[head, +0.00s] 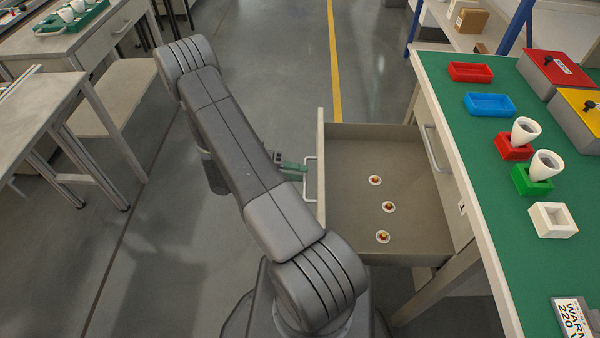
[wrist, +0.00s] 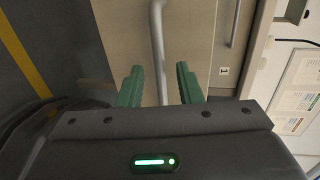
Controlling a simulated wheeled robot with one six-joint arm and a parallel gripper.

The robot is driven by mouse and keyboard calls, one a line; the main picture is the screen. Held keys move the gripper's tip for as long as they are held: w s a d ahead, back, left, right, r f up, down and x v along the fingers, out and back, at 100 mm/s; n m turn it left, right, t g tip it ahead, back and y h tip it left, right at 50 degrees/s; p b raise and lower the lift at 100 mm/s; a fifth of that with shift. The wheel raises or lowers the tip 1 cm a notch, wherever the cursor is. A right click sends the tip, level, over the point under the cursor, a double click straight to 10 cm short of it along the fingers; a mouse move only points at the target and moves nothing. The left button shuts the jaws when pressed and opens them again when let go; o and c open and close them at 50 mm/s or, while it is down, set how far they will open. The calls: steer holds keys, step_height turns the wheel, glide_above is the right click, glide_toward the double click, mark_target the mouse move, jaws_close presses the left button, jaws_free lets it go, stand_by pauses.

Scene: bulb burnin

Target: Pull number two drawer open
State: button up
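A drawer (head: 352,145) stands pulled out from the green-topped bench, with three small items on round white discs inside. Its bar handle (head: 310,180) is on the front panel and also shows in the wrist view (wrist: 157,40). I see no number on this drawer. My gripper (head: 292,167) is at the handle. In the wrist view its green fingers (wrist: 159,85) stand apart on either side of the bar, with a gap visible on each side. A closed drawer with its own handle (head: 435,148) is behind, beside a label reading 1 (wrist: 223,71).
The green bench top (head: 445,75) holds red and blue trays, white cups in red and green blocks, a white block and a warning sign. Other benches (head: 95,45) stand at the left. Grey floor (head: 265,60) is clear beyond the arm.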

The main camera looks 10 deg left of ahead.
steer(key=v, duration=1.2)
steer(key=shift+a+p, duration=0.35)
steer(key=shift+p, duration=0.1)
steer(key=shift+r, duration=0.1)
steer(key=b+x, duration=0.1)
steer(key=x, duration=1.3)
steer(key=shift+s, duration=0.1)
